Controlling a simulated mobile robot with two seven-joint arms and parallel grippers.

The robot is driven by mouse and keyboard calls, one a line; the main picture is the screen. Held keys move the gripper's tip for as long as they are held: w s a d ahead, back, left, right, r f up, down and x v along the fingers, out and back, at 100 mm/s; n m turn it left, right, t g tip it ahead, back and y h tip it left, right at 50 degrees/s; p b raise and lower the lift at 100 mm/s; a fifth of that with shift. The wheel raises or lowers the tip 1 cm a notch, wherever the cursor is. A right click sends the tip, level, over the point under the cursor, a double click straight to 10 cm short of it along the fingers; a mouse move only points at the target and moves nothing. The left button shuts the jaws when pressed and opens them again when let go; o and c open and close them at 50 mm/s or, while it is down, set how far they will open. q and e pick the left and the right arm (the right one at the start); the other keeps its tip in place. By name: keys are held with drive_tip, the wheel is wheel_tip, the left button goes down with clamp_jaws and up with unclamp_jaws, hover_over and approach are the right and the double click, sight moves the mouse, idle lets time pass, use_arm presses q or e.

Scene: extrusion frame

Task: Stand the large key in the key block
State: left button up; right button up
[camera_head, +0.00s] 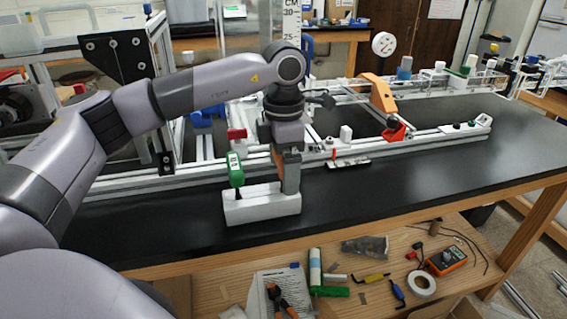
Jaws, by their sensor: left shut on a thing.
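The key block (262,210) is a long white block on the black bench top, in front of the aluminium rail. A green-handled key (235,170) stands upright in its left end. My left gripper (288,186) points straight down at the block's right end and is shut on the large key. Only a bit of orange (277,160) shows beside the fingers, and the rest of the key is hidden by them. I cannot tell how far the key's lower end is in the block. My right gripper is not in view.
The aluminium frame (430,139) runs along the bench behind the block, with an orange bracket (380,95) on it. A small dark strip (348,163) lies right of the gripper. Tools and tape (422,285) lie on the lower wooden shelf. The bench's front right is clear.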

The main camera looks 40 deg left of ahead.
use_arm(q)
drive_tip(key=o, duration=0.9)
drive_tip(key=shift+r, duration=3.6)
